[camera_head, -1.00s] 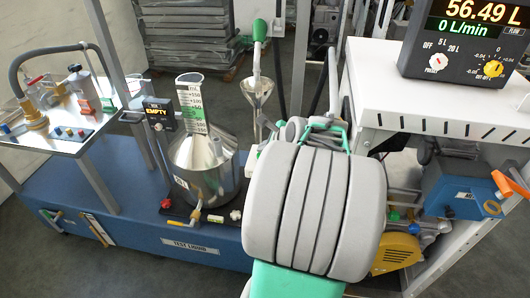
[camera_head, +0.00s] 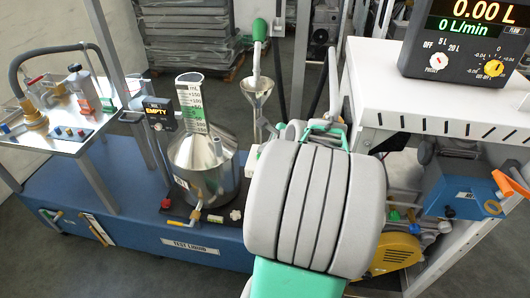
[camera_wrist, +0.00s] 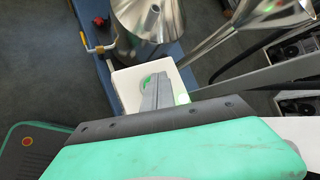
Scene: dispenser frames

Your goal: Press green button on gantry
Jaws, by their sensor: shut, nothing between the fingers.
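The green button (camera_wrist: 147,84) shows in the wrist view as a green rim on a white box (camera_wrist: 122,80). My gripper (camera_wrist: 156,82) is shut and empty, with its fingertips over the button and hiding most of it. The fingertips look very near or against the button; I cannot tell whether it is pressed in. A green glow shows on the white face right of the fingers. In the head view my arm covers the gripper and the button. The dispenser display (camera_head: 468,20) at top right reads 0.00 L and 0 L/min.
A steel measuring can (camera_head: 205,165) with a scaled neck stands left of my arm; it also shows in the wrist view (camera_wrist: 150,30). A funnel (camera_head: 257,98) with a green-handled nozzle stands behind. A white cabinet (camera_head: 455,95) is close on the right.

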